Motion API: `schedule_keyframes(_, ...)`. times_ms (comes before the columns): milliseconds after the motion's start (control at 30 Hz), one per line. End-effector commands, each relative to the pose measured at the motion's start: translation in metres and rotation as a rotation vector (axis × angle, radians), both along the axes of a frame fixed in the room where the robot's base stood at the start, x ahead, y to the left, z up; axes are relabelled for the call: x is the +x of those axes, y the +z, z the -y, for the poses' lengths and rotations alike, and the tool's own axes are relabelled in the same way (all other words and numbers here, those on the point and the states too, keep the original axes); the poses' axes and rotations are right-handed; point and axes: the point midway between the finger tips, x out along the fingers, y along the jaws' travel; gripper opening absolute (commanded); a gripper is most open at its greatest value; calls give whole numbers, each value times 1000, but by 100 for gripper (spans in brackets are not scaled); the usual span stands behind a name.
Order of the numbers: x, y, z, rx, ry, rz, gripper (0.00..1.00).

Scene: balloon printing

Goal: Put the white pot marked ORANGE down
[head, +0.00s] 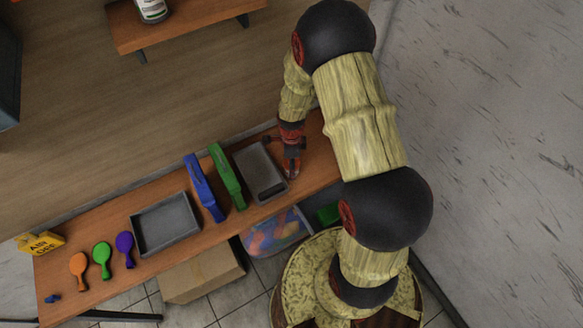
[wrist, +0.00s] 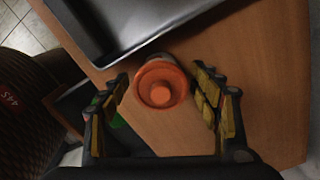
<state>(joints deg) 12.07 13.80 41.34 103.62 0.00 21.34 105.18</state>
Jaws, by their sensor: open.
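The pot (wrist: 160,85), seen from above in the wrist view, shows an orange round top and a little pale body at its upper edge. Its ORANGE marking is hidden. It appears to stand upright on the brown table (wrist: 265,115), close beside a grey tray (wrist: 185,9). My gripper (wrist: 163,92) is open, with one yellow-padded finger on each side of the pot and a visible gap on both sides. In the head view my gripper (head: 291,168) is over the table's right part, beside the right-hand grey tray (head: 244,164), and mostly hides the pot.
Green (head: 227,177) and blue (head: 203,187) tools lie left of that tray. A second grey tray (head: 165,247), orange, green and purple balloon-shaped paddles (head: 102,258) and a yellow sign (head: 41,242) are farther left. A cardboard box (head: 200,275) and a clear bin (head: 273,232) sit below the table.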

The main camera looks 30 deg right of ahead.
Motion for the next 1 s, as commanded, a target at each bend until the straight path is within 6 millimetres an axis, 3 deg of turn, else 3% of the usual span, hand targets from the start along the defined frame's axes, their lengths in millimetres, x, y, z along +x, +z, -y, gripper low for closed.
schedule_keyframes(100, 1, -14, 1, 0, -1, 1, 63)
schedule_keyframes(333, 1, -15, 1, 0, -1, 2, 63)
schedule_keyframes(1000, 1, -15, 1, 0, -1, 2, 25)
